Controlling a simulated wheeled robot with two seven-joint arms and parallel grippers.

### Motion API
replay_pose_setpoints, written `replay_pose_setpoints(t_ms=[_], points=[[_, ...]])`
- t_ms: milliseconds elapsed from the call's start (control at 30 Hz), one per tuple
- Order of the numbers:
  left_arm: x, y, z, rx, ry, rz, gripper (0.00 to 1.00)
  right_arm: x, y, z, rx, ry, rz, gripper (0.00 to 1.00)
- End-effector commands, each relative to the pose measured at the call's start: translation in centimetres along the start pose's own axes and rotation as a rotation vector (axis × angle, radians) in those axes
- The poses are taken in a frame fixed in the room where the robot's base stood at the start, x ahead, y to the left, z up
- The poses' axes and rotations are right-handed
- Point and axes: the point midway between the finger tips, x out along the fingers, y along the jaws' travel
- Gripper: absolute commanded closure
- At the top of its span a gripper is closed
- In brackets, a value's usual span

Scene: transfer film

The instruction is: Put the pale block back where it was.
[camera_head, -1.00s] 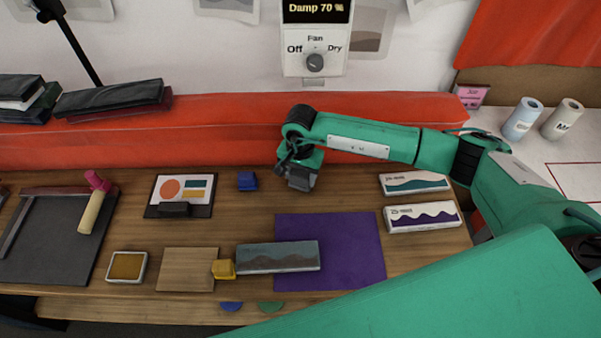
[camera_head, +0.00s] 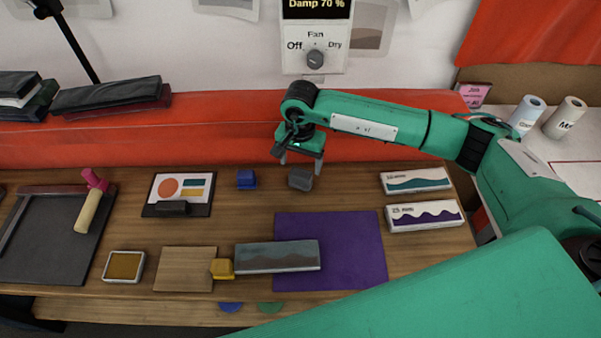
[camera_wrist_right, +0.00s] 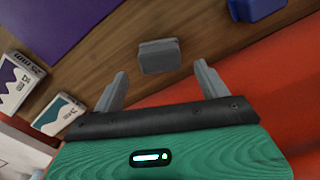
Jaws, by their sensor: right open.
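A small grey block (camera_head: 301,179) sits on the wooden table near its back edge, right of a blue block (camera_head: 247,179). No small block looks clearly pale; this grey one is beneath my right gripper. My right gripper (camera_head: 302,162) is open and empty, a little above and behind the grey block. In the right wrist view the grey block (camera_wrist_right: 159,56) lies beyond and between the two spread fingers, apart from both. A yellow block (camera_head: 222,269) stands at the front, against a long grey wave-patterned block (camera_head: 278,257). My left gripper is not in view.
The long block lies partly on a purple sheet (camera_head: 350,271). A wooden square (camera_head: 183,270), a small amber tray (camera_head: 123,266) and a picture card (camera_head: 182,188) are to the left. Two wave-marked boxes (camera_head: 424,216) lie at the right. A red padded ledge (camera_head: 200,140) runs behind.

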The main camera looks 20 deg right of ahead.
Motion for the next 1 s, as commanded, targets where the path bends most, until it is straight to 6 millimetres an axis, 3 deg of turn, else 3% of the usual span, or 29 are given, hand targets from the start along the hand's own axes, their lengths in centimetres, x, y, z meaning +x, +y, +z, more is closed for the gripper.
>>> replay_pose_setpoints(t_ms=[200,400,1000], points=[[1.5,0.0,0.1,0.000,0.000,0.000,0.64,-4.2,0.0,-0.1,-0.001,0.003,-0.001,0.24],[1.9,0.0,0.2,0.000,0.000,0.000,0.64,-6.4,0.0,-0.1,0.000,0.002,0.000,0.24],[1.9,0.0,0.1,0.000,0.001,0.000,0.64,-6.7,0.1,0.0,0.000,0.000,0.002,0.24]])
